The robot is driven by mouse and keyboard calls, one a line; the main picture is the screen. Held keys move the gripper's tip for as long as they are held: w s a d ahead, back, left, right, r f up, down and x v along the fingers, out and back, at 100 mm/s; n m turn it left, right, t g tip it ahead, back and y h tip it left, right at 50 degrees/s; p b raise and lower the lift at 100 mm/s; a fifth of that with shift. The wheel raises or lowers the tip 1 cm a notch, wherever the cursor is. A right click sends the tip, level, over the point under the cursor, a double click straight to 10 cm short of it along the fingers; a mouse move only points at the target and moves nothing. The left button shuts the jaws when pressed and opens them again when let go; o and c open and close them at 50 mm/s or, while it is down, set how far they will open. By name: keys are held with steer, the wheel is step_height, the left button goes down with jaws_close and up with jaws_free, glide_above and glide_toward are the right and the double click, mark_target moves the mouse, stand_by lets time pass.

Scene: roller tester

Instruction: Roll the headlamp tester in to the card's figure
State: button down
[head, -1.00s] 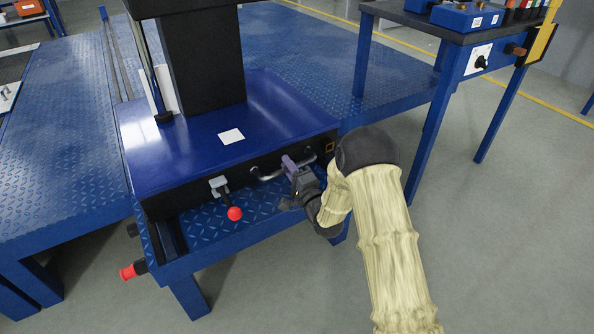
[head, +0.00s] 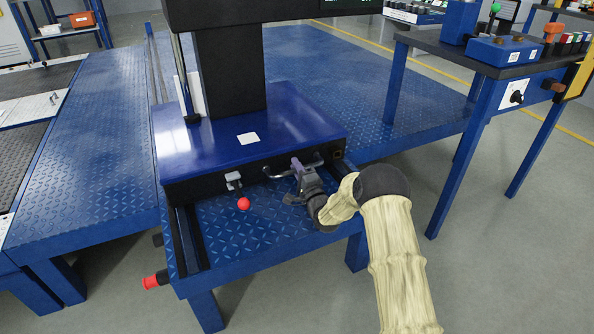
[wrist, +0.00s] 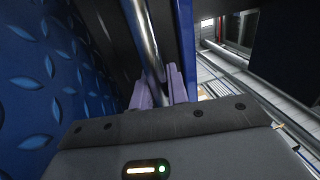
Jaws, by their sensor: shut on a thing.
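The headlamp tester has a blue base (head: 300,115) with a dark column (head: 230,75); it stands on the rails (head: 187,240) of a blue tread-plate platform. My gripper (head: 302,168) is shut on the silver handle bar (head: 276,174) on the base's front. The bar also shows between the purple jaws (wrist: 156,88) in the wrist view. Left of it, a lever with a red ball (head: 244,204) hangs from the front face. A small white card (head: 248,138) lies on the base top; no figure is readable on it.
A red-ended bar (head: 155,280) sticks out at the platform's front left corner. A blue-legged table (head: 480,150) with boxes stands to the right. A dark-topped ramp or platform (head: 35,160) lies left. Grey floor (head: 490,280) is open at the right front.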

steer(key=shift+f, duration=0.3)
steer(key=c, duration=1.5)
jaws_free()
steer(key=shift+o, duration=0.2)
steer(key=shift+r, duration=0.1)
